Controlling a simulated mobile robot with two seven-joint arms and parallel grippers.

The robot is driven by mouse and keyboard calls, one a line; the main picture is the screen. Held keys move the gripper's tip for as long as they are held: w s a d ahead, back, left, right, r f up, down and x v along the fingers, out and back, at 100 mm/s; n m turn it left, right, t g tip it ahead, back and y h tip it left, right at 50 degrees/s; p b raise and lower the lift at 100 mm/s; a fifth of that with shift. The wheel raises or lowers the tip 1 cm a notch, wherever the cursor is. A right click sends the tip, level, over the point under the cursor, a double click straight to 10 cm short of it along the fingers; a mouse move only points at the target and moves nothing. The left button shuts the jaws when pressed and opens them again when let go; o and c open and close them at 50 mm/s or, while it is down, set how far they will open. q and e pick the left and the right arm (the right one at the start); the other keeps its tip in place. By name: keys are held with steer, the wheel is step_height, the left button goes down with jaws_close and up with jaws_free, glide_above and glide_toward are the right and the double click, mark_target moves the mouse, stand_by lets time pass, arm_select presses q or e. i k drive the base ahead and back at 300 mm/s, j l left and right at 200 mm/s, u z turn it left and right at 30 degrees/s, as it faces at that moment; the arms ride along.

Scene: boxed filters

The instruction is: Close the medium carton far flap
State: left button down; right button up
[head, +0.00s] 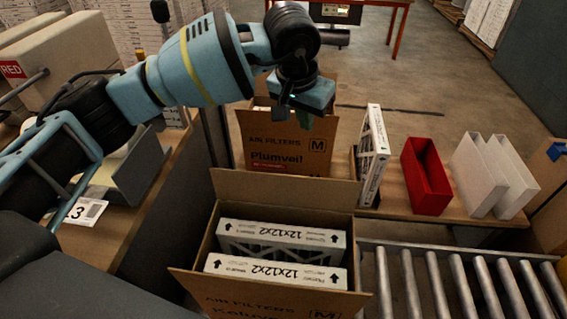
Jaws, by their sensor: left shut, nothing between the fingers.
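An open brown carton (203,244) marked "AIR FILTERS M" stands at the front centre. Two white-edged 12x12x2 filters, a rear one (282,234) and a front one (275,271), stand inside it. Its far flap (285,188) is raised and leans back; its near flap (270,300) is folded outward. A second carton (286,146) marked "Plumveil M" stands behind it. My left gripper (303,119) is shut and empty, beyond and above the far flap, in front of the second carton's upper part. Its fingertips are dark and hard to make out. My right gripper is not in view.
A filter (372,157) stands upright right of the cartons, with a red bin (426,177) and white boxes (492,176) beside it on a wooden surface. A roller conveyor (460,283) runs at the lower right. A bench (165,190) lies under my left arm.

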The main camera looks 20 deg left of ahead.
mark_target(296, 191)
steer(key=l+u, duration=0.35)
steer(key=l, duration=0.15)
steer(key=l+u, duration=0.4)
